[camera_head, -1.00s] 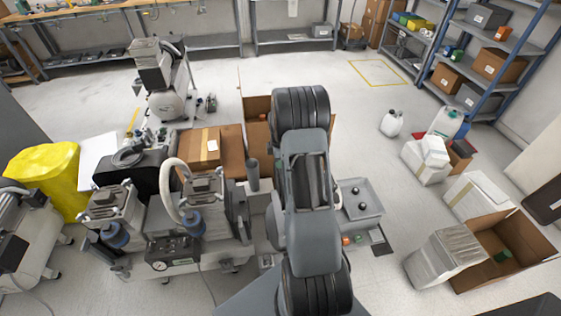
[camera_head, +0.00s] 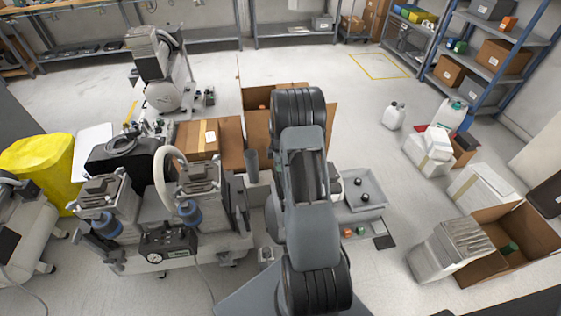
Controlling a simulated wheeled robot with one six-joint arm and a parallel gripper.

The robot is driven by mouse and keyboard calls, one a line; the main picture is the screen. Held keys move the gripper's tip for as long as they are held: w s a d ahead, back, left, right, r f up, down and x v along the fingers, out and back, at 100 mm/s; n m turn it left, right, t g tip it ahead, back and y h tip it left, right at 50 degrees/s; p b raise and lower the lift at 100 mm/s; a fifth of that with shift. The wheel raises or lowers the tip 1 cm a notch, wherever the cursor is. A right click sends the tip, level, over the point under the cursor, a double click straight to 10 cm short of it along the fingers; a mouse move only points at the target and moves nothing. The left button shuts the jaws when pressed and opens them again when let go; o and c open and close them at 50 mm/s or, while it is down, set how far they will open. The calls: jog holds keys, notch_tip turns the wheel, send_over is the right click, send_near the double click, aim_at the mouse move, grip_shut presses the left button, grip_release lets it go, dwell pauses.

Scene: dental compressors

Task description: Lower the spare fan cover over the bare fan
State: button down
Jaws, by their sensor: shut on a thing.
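My arm (camera_head: 308,215) stands in the middle of the view, and its links hide my gripper. I see neither its fingers nor anything held in them. I cannot make out the spare fan cover. I cannot tell for sure which part is the bare fan. A twin-head compressor (camera_head: 205,245) stands left of my arm, with two grey finned heads, blue-grey filters and a pale curved hose. Behind it is a black housing (camera_head: 125,160) with a round, ring-like top (camera_head: 122,143). Another compressor (camera_head: 160,92) stands further back.
A grey tray (camera_head: 345,213) with dark knobs or balls lies right of my arm. Cardboard boxes (camera_head: 197,140) stand behind the twin-head compressor. At the right are white boxes (camera_head: 478,187), an open carton (camera_head: 498,260) and canisters (camera_head: 394,115). Open floor (camera_head: 330,70) lies at the back.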

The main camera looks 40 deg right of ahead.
notch_tip(320, 180, down, 9)
jog(key=b, duration=0.5)
jog(key=shift+f+b, duration=0.4)
jog(key=shift+b, duration=0.3)
dwell(1.8)
jog(key=shift+c, duration=1.4)
grip_release()
jog(key=shift+r, duration=0.15)
jog(key=shift+r+p, duration=2.25)
jog(key=shift+r, duration=1.15)
